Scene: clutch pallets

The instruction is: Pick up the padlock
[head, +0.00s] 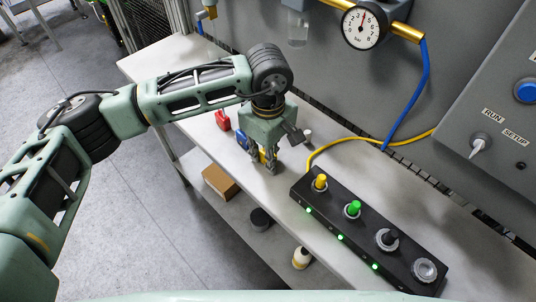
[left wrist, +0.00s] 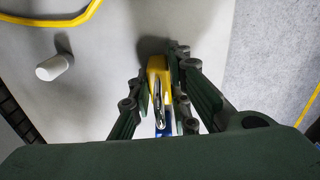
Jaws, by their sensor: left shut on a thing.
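My left gripper (head: 261,168) points down over the bench, with its fingers closed around a yellow padlock (head: 263,157). In the left wrist view the yellow padlock (left wrist: 158,66) and its metal shackle show between the fingers of the left gripper (left wrist: 160,84). The fingers hide part of it, and I cannot tell whether it touches the bench. A blue padlock (head: 242,140) and a red padlock (head: 222,120) stand beside the gripper, to its left. A bit of blue (left wrist: 163,130) shows behind the shackle in the wrist view. My right gripper is out of view.
A black strip (head: 335,218) with colored plugs and green lights lies on the bench (head: 190,58). A small white cylinder (head: 308,137) and a yellow hose (head: 345,141) are close to the gripper. A pressure gauge (head: 364,27) hangs behind. A lower shelf holds a cardboard box (head: 220,182).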

